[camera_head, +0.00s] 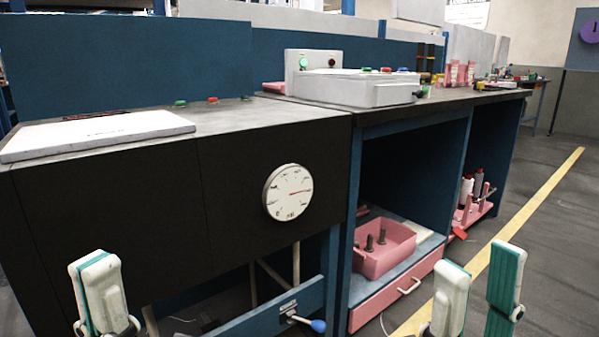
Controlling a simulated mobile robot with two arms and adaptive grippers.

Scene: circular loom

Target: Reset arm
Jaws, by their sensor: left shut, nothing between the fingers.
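My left gripper (96,268) is at the lower left, its white and teal fingers pointing up. It is shut and empty, in front of the dark front panel of the workbench. My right gripper (480,264) is at the lower right, with its two fingers spread apart and nothing seen between them.
The bench (255,118) carries a white panel (95,133) and a grey control box (355,90). A round gauge (288,193) is on its front. A blue-tipped lever (318,325) sticks out low. A pink bin (385,250) is on the shelf. Floor at right is clear.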

